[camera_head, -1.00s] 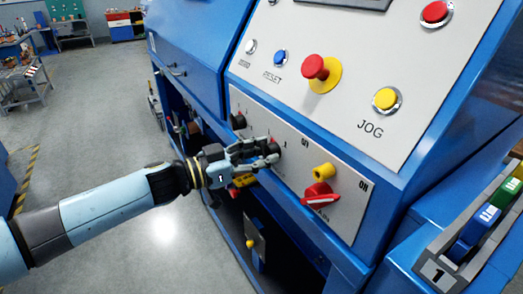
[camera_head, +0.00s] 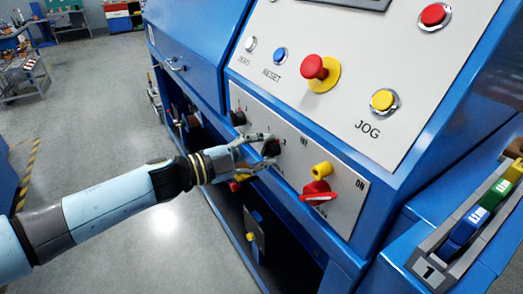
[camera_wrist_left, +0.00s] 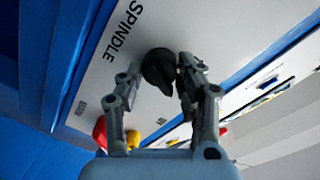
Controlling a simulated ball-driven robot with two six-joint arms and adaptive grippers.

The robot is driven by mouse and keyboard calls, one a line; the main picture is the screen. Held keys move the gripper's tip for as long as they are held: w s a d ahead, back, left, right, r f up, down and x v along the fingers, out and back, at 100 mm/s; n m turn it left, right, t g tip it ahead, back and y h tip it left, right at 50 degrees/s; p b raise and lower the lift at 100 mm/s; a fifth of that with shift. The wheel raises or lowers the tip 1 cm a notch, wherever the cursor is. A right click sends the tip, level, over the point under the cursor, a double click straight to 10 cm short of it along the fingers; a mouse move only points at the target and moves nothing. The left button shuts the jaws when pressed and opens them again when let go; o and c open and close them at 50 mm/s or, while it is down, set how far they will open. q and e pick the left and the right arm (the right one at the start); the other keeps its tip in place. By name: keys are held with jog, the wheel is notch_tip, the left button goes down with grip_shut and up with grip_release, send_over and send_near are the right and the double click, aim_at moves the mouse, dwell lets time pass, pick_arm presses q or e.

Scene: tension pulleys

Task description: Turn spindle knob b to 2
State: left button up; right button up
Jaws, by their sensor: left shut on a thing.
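The black spindle knob (camera_head: 271,147) is on the lower white panel of the blue machine. In the wrist view the knob (camera_wrist_left: 160,68) has a raised pointer bar and sits beside the printed word SPINDLE. My left gripper (camera_head: 265,151) is at this knob, with one finger on each side of it. In the wrist view the left gripper (camera_wrist_left: 158,85) is shut on the knob, the right finger close against the bar. The small marks around the knob are too small or hidden to read. My right gripper is not in view.
Another black knob (camera_head: 238,118) is up and left on the same panel. A red rotary switch (camera_head: 317,191) and a yellow part (camera_head: 322,170) lie to the right. Above are a red mushroom button (camera_head: 314,67) and a yellow JOG button (camera_head: 384,101). Open floor lies left.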

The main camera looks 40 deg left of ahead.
pick_arm(q)
jog(key=shift+m+b, duration=0.45)
jog(key=shift+m, duration=1.65)
jog(key=shift+y, duration=0.3)
jog(key=o, duration=1.1)
jog(key=shift+o, duration=0.2)
jog(key=shift+s, duration=0.1)
jog(key=shift+s, duration=0.2)
jog(key=f+v, duration=0.1)
jog(key=v, duration=1)
jog(key=shift+s+a+r, duration=0.2)
jog(key=shift+r, duration=0.25)
jog(key=shift+w, duration=0.1)
